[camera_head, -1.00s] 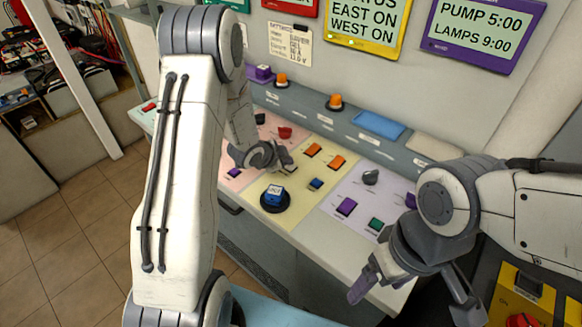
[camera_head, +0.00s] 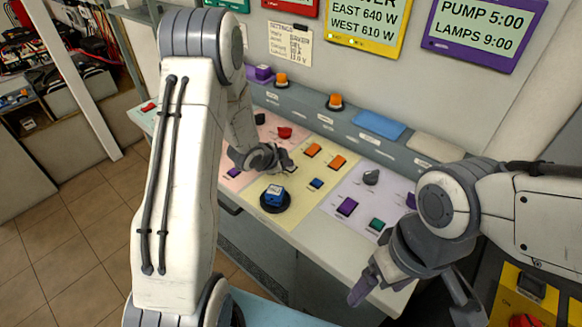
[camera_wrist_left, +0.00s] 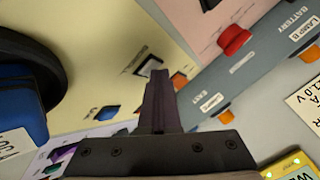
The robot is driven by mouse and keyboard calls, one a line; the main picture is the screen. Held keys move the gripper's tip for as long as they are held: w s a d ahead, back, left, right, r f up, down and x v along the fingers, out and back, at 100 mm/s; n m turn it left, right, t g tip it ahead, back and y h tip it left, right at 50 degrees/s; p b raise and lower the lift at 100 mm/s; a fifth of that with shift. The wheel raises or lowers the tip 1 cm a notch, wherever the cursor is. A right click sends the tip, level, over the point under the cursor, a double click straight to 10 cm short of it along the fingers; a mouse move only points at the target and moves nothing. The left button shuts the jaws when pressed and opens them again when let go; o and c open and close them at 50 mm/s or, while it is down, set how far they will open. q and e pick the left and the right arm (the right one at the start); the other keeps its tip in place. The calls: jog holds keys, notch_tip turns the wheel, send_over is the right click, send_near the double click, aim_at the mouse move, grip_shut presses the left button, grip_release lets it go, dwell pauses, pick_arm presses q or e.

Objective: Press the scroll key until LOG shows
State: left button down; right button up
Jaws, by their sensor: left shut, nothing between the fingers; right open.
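The yellow-framed screen (camera_head: 368,22) on the wall reads EAST 640 W and WEST 610 W under a heading cut off by the top edge. My left gripper (camera_head: 287,166) is shut and empty, low over the yellow panel section (camera_head: 300,210). In the left wrist view its fingertips (camera_wrist_left: 159,74) lie right at a small key (camera_wrist_left: 150,66) with a dark frame and pale face, likely the scroll key; its label is unreadable. I cannot tell whether they touch it. My right gripper (camera_head: 415,295) is open and empty in front of the desk's right end.
A blue knob (camera_head: 274,195) on a black base stands near the left gripper. Orange keys (camera_head: 337,161), a small blue key (camera_head: 316,184), a red knob (camera_head: 285,132) and purple keys (camera_head: 347,206) are around it. A purple-framed screen (camera_head: 484,30) shows pump and lamp times.

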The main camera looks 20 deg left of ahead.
aim_at(287, 169)
pick_arm(q)
jog(key=shift+r+p, duration=0.65)
jog(key=shift+r, duration=0.2)
notch_tip(287, 169, up, 5)
jog(key=p, duration=0.4)
jog(key=shift+r, duration=0.1)
dwell(0.7)
